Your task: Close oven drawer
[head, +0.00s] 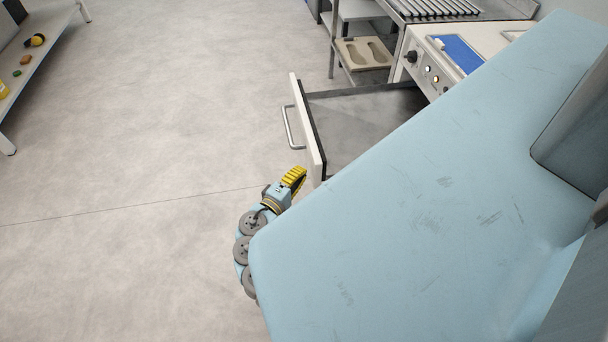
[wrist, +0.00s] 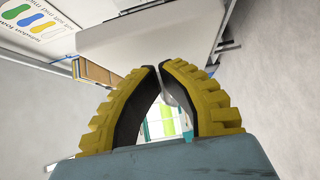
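The oven drawer (head: 365,120) is pulled out in the head view, its dark tray bare where it shows. Its white front panel (head: 307,125) faces left and carries a grey bar handle (head: 288,128). My gripper (head: 298,174), with yellow ribbed fingers, is low beside the near end of the front panel, apart from the handle. In the wrist view, my gripper's fingertips (wrist: 160,67) come together almost touching, with no object clearly held. A pale panel, probably the drawer front (wrist: 150,40), is just beyond the tips. My blue body hides the drawer's near right side.
The oven's control panel (head: 428,72) with a knob and lit buttons is behind the drawer. A beige insole tray (head: 364,53) sits on a shelf beyond. A low bench (head: 38,52) with small items stands far left. The floor (head: 160,130) left of the drawer is clear.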

